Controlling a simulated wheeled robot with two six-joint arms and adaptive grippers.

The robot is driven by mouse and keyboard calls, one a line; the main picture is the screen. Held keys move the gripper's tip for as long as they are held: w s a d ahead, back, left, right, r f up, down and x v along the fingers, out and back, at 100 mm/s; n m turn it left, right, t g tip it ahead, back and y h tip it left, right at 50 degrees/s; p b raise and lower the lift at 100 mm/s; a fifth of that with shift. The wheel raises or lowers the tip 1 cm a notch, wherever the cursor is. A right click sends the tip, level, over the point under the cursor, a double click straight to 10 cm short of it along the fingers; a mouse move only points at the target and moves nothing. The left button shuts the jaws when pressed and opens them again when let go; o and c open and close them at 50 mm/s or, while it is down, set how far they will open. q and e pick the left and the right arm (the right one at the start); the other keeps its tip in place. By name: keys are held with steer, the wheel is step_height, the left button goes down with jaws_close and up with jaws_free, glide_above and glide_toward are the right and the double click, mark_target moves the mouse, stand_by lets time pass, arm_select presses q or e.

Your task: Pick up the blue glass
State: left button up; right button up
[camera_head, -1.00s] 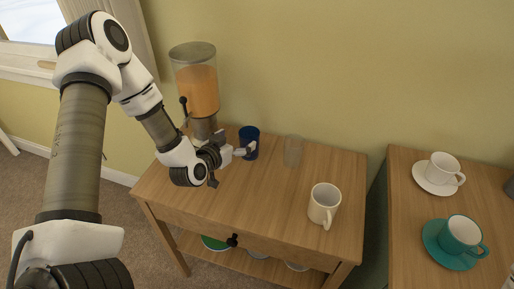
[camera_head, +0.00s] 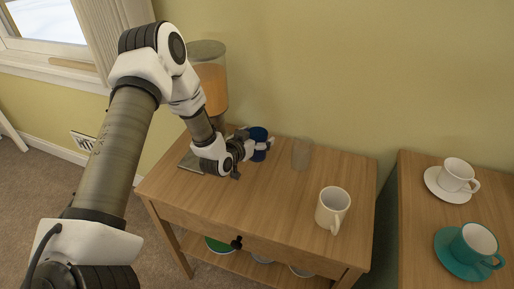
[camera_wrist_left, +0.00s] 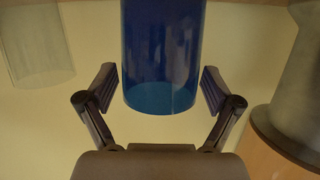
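The blue glass (camera_head: 258,134) stands upright on the wooden table (camera_head: 262,205), near the wall. My left gripper (camera_head: 262,147) is low at the glass, its fingers reaching along the sides. In the left wrist view the blue glass (camera_wrist_left: 162,55) lies ahead between the two fingers of my left gripper (camera_wrist_left: 158,88), one finger on each side. The fingers are spread, with a narrow gap showing beside the glass. Part of the glass is hidden behind the gripper in the head view. My right gripper is not in view.
A clear glass (camera_head: 301,153) stands right of the blue glass. A drink dispenser with orange liquid (camera_head: 214,90) is behind my left arm. A white mug (camera_head: 332,209) stands at the table's front right. Cups on saucers stand on another table (camera_head: 418,215) at right.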

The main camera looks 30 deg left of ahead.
arm_select(q)
steer(key=c, duration=0.8)
steer(key=shift+r, duration=0.1)
